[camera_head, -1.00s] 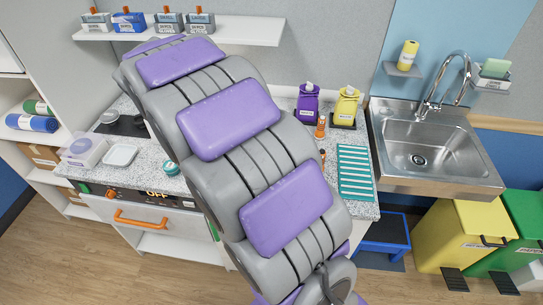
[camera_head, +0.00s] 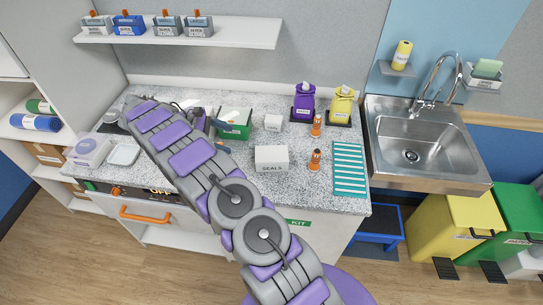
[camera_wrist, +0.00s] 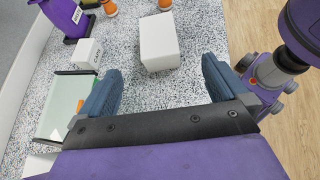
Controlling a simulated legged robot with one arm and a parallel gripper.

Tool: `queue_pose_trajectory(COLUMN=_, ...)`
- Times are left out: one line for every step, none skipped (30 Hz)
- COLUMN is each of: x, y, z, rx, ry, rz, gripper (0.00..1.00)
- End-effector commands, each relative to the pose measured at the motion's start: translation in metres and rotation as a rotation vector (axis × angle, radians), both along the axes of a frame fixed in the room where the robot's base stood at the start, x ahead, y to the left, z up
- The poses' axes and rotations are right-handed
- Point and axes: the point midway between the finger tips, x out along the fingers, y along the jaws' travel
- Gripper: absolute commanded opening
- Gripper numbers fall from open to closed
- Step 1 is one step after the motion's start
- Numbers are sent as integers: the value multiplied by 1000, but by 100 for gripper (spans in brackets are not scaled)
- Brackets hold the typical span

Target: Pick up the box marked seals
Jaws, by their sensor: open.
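The white box marked SEALS (camera_head: 271,158) sits on the speckled counter, right of my arm. In the wrist view, the larger white box (camera_wrist: 158,42) stands ahead of the gap between my fingers, apart from them; its label is not visible there. My gripper (camera_wrist: 162,84) is open and empty above the counter, one blue-grey finger on each side. In the head view, my gripper is partly hidden by my arm, left of the box.
A smaller white box (camera_head: 273,123) and a green box (camera_head: 235,124) stand close behind. The sink (camera_head: 412,145) is farther right.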

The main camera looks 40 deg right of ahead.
Motion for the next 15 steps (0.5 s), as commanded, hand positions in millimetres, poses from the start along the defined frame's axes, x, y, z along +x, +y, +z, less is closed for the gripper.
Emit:
queue_pose_trajectory(x=3, y=-1, z=-5, rx=-3, ry=12, rz=4, gripper=100)
queue_pose_trajectory(x=4, y=-1, z=-8, rx=-4, ry=21, rz=8, gripper=100)
queue_pose_trajectory(x=5, y=-1, z=-11, rx=-4, ry=30, rz=10, gripper=100)
queue_pose_trajectory(x=6, y=-2, z=-12, rx=-5, ry=34, rz=12, gripper=100)
queue_pose_trajectory(x=6, y=-2, z=-13, rx=-7, ry=37, rz=13, gripper=100)
queue_pose_trajectory(x=7, y=-3, z=-14, rx=-7, ry=39, rz=14, gripper=100)
queue_pose_trajectory(x=7, y=-3, z=-15, rx=-8, ry=41, rz=15, gripper=100)
queue_pose_trajectory(x=7, y=-4, z=-16, rx=-8, ry=42, rz=15, gripper=100)
queue_pose_trajectory(x=6, y=-5, z=-17, rx=-8, ry=43, rz=15, gripper=100)
queue_pose_trajectory(x=5, y=-7, z=-18, rx=-7, ry=43, rz=14, gripper=100)
queue_pose_trajectory(x=4, y=-8, z=-19, rx=-7, ry=43, rz=13, gripper=100)
queue_pose_trajectory(x=3, y=-10, z=-21, rx=-7, ry=43, rz=14, gripper=100)
queue_pose_trajectory(x=2, y=-11, z=-22, rx=-7, ry=43, rz=14, gripper=100)
queue_pose_trajectory(x=1, y=-12, z=-23, rx=-7, ry=43, rz=14, gripper=100)
queue_pose_trajectory(x=0, y=-14, z=-24, rx=-5, ry=43, rz=12, gripper=100)
